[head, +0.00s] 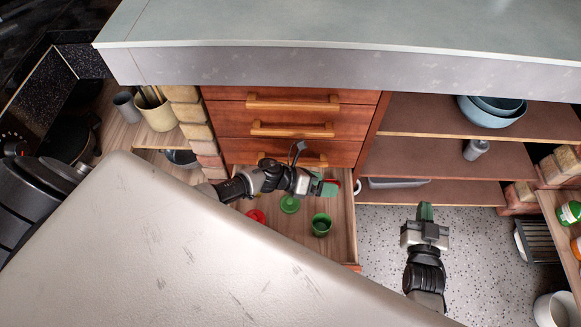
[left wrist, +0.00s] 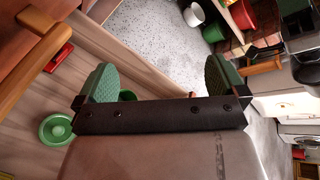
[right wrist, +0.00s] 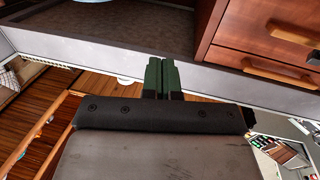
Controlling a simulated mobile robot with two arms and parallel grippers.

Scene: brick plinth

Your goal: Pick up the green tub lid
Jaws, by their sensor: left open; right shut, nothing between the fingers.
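The green tub lid (head: 289,204) lies flat in the open bottom drawer, a round green disc with a raised middle. It also shows at the left of the left wrist view (left wrist: 56,130). A green tub (head: 321,225) stands in the same drawer, to the right of the lid; part of it shows behind a finger in the left wrist view (left wrist: 127,95). My left gripper (head: 328,187) is open and empty above the drawer, up and to the right of the lid. My right gripper (head: 425,212) is shut and empty over the floor right of the drawer.
Closed drawers (head: 290,122) stand above. Open shelves (head: 430,165) are to the right, under the counter (head: 340,35).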

